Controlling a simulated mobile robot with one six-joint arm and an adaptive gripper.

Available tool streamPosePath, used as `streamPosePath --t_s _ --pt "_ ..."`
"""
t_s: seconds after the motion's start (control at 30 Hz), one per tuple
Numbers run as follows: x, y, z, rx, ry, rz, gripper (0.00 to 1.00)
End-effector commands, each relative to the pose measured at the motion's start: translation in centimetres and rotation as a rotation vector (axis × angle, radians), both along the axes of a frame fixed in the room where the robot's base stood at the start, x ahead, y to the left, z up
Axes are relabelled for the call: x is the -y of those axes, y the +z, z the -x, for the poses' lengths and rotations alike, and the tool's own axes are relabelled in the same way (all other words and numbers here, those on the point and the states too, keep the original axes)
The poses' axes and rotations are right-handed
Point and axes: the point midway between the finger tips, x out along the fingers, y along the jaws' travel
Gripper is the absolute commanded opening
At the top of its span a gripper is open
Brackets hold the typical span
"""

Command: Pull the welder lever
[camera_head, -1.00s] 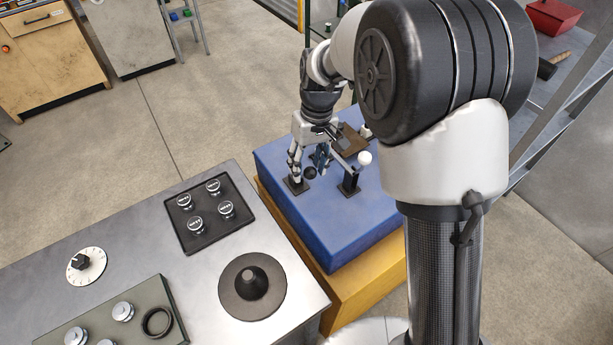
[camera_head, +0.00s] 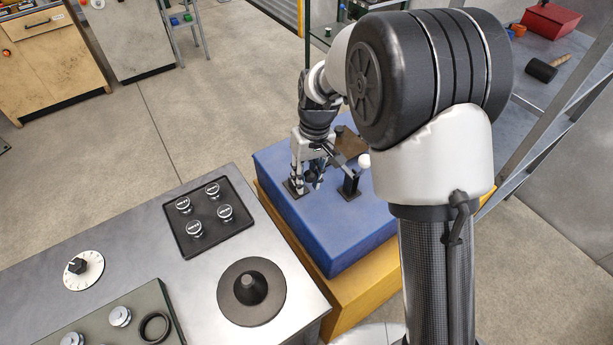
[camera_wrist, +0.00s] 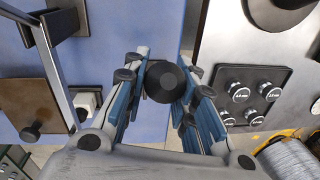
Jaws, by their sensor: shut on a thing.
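The welder is a blue block (camera_head: 345,230) with the lever fittings on top. The lever's black round knob (camera_wrist: 167,82) sits between my fingers in the wrist view. In the head view the fingers partly hide the knob. A silver bar (camera_wrist: 58,72) runs beside my gripper in the wrist view, by a black bracket (camera_head: 350,185).
The blue block rests on a yellow base (camera_head: 345,297). A metal table (camera_head: 190,265) at the left carries a black button panel (camera_head: 206,216), a dial (camera_head: 83,270) and a black round cone piece (camera_head: 251,291). A metal shelf with a mallet (camera_head: 547,69) stands at the right.

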Motion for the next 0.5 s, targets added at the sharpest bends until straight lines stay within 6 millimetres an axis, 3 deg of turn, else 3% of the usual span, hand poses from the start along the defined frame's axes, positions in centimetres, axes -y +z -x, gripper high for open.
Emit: streamPosePath --t_s 0.27,0.5 --pt "0.0 0.02 -0.01 0.0 0.0 0.0 0.01" --pt "-0.01 0.03 -0.02 0.001 0.0 0.0 0.0"
